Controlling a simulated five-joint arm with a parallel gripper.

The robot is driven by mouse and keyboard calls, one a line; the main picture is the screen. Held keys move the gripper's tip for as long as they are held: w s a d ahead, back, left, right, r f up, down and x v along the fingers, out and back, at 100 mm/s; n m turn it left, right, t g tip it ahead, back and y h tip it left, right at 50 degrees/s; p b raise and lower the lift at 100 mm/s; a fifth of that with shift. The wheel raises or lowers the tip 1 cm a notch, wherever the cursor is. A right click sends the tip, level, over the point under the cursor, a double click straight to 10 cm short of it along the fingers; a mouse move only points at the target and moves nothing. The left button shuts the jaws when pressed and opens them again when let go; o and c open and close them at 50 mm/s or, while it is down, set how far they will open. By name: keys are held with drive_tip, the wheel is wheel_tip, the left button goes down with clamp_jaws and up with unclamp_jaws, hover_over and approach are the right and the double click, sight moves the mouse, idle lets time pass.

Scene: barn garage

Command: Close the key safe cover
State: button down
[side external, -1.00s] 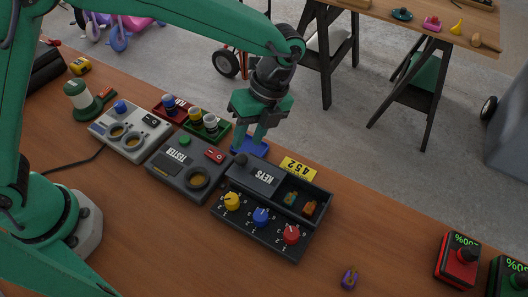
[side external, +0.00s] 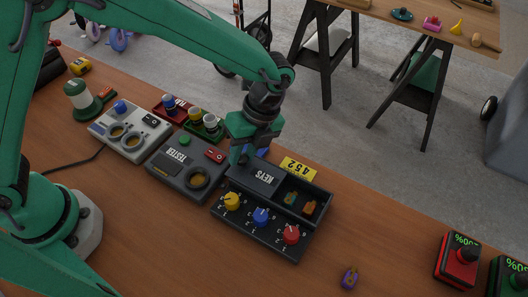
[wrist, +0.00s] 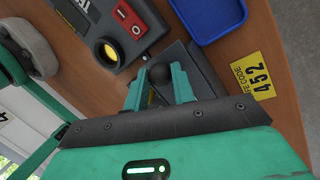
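The key safe (side external: 272,238) is a dark box with yellow, blue and red dials along its front. Its cover (side external: 263,178), marked KEYS, lies over the left part of the top. The right compartment (side external: 303,198) is uncovered and shows a teal and an orange item inside. My gripper (side external: 240,155) is low at the cover's left end. In the wrist view its two green fingers (wrist: 158,75) are apart, with the cover's round black knob (wrist: 160,74) between their tips. Whether a finger touches the knob is not clear.
A dark tester box (side external: 185,168) stands close to the left of the safe. A blue tray (wrist: 212,16) and a yellow 452 card (side external: 298,168) lie behind it. A small purple item (side external: 349,278) lies front right, with clear wood around it.

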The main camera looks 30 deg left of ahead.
sight(252, 172)
drive_tip(key=shift+d, duration=1.85)
drive_tip(key=shift+w, duration=0.1)
drive_tip(key=c, duration=1.5)
unclamp_jaws()
drive_tip(key=shift+o, duration=0.2)
drive_tip(key=shift+r, duration=0.15)
drive_tip(key=v, duration=0.7)
drive_tip(key=shift+r, duration=0.3)
drive_tip(key=shift+d, duration=0.1)
